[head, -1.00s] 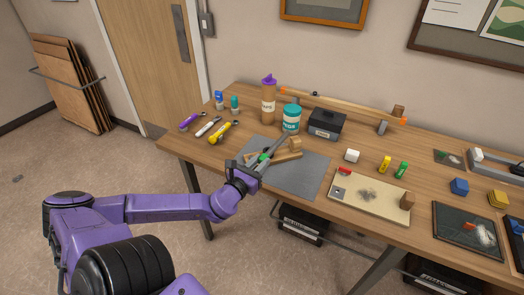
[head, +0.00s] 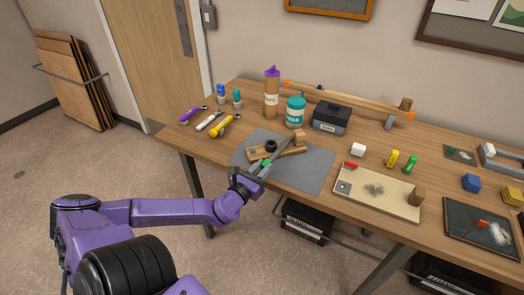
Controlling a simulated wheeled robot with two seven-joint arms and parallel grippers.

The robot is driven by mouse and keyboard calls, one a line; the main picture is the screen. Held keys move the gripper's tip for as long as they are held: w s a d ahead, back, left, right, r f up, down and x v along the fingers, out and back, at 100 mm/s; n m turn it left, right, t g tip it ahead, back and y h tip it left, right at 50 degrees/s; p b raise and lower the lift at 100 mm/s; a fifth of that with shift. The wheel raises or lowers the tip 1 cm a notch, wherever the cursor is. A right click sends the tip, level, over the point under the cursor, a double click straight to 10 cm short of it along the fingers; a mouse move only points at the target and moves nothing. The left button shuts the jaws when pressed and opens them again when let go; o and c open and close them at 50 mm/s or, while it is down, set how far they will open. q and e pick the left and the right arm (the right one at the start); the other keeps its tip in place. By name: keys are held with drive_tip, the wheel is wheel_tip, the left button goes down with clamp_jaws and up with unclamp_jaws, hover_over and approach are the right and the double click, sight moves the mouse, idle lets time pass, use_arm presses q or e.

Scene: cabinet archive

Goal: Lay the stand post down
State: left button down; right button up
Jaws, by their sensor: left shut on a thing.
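My left gripper (head: 256,173) reaches in over the front of the grey mat (head: 305,172). It is shut on a slim grey bar (head: 279,150), which appears to be the stand post. The bar slants up and right across a wooden stand base (head: 291,151); I cannot tell whether it touches the base. A small green patch shows by the fingertips. A dark ring (head: 271,145) shows at the base, left of the bar. A small wooden block (head: 299,137) is at the base's far right end. The fingers partly hide the bar's near end. My right gripper is not in view.
Several tools, including a yellow one (head: 222,131), lie left. A cream board (head: 375,192) lies right. Bare mat shows right of the base.

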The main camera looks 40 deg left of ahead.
use_arm(q)
drive_tip(key=shift+f+b, duration=0.35)
drive_tip(key=shift+f, duration=0.15)
drive_tip(key=c, duration=0.8)
unclamp_jaws()
drive_tip(key=o, duration=0.6)
wheel_tip(320, 180, up, 7)
drive_tip(key=p, duration=0.7)
